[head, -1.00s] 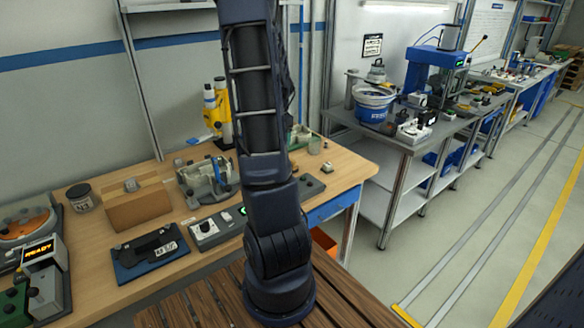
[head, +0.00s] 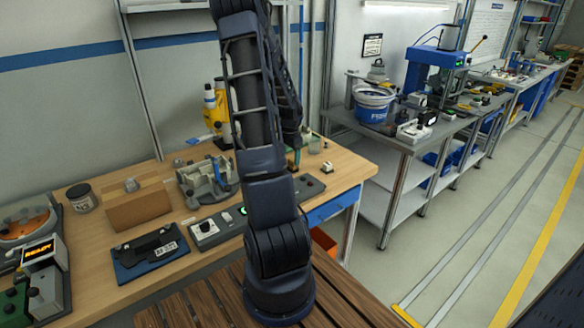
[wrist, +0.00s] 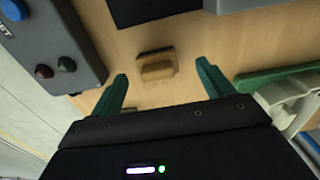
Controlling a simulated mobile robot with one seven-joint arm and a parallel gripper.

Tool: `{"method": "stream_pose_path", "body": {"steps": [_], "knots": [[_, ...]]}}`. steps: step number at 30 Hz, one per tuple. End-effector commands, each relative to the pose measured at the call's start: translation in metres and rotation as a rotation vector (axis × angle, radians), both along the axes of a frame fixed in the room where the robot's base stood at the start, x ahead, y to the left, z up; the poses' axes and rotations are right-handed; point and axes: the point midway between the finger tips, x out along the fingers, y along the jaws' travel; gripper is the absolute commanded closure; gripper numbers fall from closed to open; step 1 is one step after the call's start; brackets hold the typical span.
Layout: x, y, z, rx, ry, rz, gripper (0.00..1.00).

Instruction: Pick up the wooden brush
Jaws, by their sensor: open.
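The wooden brush (wrist: 157,68) shows in the wrist view as a small tan block with a darker strip along one edge. It lies on the wooden bench top, ahead of my gripper and between the lines of its two fingers. My gripper (wrist: 162,72) has two green fingers spread wide, with nothing held between them. In the head view, my gripper (head: 293,163) is low over the right part of the bench, partly behind my arm. I cannot make out the brush clearly in the head view.
A dark button box (wrist: 50,45) lies left of the brush in the wrist view. A dark object (wrist: 150,8) lies beyond it, and green and white parts (wrist: 285,90) are at the right. In the head view, a grey fixture (head: 200,182) stands left of my arm.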

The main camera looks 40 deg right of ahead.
Motion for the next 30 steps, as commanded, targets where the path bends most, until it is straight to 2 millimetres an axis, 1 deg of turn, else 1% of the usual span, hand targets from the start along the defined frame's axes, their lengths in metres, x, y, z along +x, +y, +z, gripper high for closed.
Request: {"method": "stream_pose_path", "body": {"steps": [7, 9, 12, 19, 20, 24, 27, 30], "knots": [[-0.007, -0.003, -0.029, 0.002, 0.004, -0.001, 0.2], [-0.006, -0.003, -0.039, 0.002, 0.003, 0.0, 0.2], [-0.005, -0.002, -0.047, 0.002, 0.002, 0.001, 0.2], [-0.005, -0.002, -0.049, 0.0, 0.001, 0.001, 0.2], [-0.005, -0.002, -0.049, 0.001, 0.001, 0.001, 0.24], [-0.005, -0.002, -0.049, 0.001, 0.001, 0.001, 0.51], [-0.005, -0.002, -0.049, 0.001, 0.001, 0.001, 0.69], [-0.005, -0.002, -0.049, 0.001, 0.001, 0.001, 0.69]]}}
